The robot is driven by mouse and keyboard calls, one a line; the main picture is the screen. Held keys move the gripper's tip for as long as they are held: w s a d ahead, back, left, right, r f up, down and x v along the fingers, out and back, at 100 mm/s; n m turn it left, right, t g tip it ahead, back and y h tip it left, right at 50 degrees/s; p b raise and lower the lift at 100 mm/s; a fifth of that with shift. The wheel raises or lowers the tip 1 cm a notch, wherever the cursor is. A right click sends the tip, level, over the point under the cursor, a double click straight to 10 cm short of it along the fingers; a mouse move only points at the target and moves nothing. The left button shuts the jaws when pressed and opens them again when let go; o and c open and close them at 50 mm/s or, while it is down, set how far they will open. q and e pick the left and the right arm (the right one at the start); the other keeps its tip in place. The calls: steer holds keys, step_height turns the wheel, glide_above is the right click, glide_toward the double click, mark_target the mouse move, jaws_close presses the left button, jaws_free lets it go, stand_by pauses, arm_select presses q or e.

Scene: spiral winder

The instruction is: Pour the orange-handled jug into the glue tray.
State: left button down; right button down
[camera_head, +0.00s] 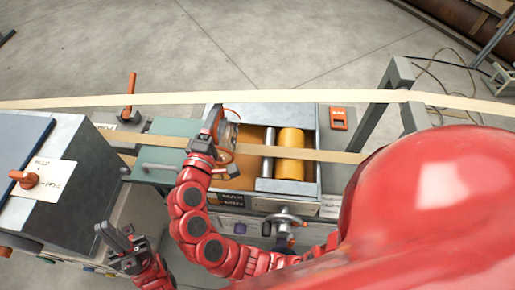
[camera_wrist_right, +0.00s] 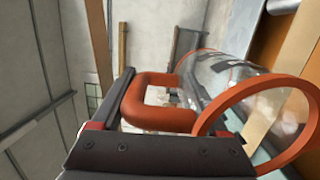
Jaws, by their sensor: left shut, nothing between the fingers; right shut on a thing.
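The clear jug with orange rim and handle (camera_head: 229,131) is held above the left part of the glue tray (camera_head: 285,113). My right gripper (camera_head: 205,141) is shut on its handle. In the right wrist view the jug (camera_wrist_right: 222,75) looks tilted, with its round orange rim towards the camera and the handle (camera_wrist_right: 153,103) between the fingers. I cannot tell how much is in it. The tray holds amber glue (camera_head: 246,181), a yellow roller (camera_head: 291,154) and a grey roller (camera_head: 268,153). My left gripper (camera_head: 118,243) is shut and empty, low at left, apart from the tray.
A tan paper strip (camera_head: 335,156) crosses over the rollers, and another strip (camera_head: 260,97) runs behind the tray. A grey cabinet with an orange knob (camera_head: 25,179) stands at left. A handwheel (camera_head: 285,222) is in front of the tray. A grey frame (camera_head: 400,75) stands at right.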

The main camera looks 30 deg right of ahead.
steer(key=w+g+p, duration=0.1)
steer(key=p, duration=0.2)
steer(key=d+y+p, duration=0.1)
steer(key=p, duration=0.3)
steer(key=w+d+g+y+p, duration=0.1)
steer(key=p, duration=0.2)
steer(key=shift+w+r+n+g, duration=0.3)
steer(key=shift+w, duration=0.05)
steer(key=shift+w+d+f+p, duration=0.1)
steer(key=shift+f+p, duration=0.1)
steer(key=shift+p, duration=0.15)
steer(key=shift+f+y, duration=0.25)
steer(key=shift+y, duration=0.05)
steer(key=w+g+y+p, duration=0.1)
steer(key=g+p, duration=0.1)
steer(key=p, duration=0.2)
steer(key=w+d+f+g+y+p, duration=0.1)
steer(key=g+y+p, duration=0.1)
steer(key=p, duration=0.2)
steer(key=w+d+f+g+y+p, duration=0.1)
steer(key=g+p, duration=0.1)
steer(key=p, duration=0.2)
steer(key=shift+n+g+y+p, duration=0.3)
steer(key=shift+y+p, duration=0.05)
steer(key=shift+y, duration=0.05)
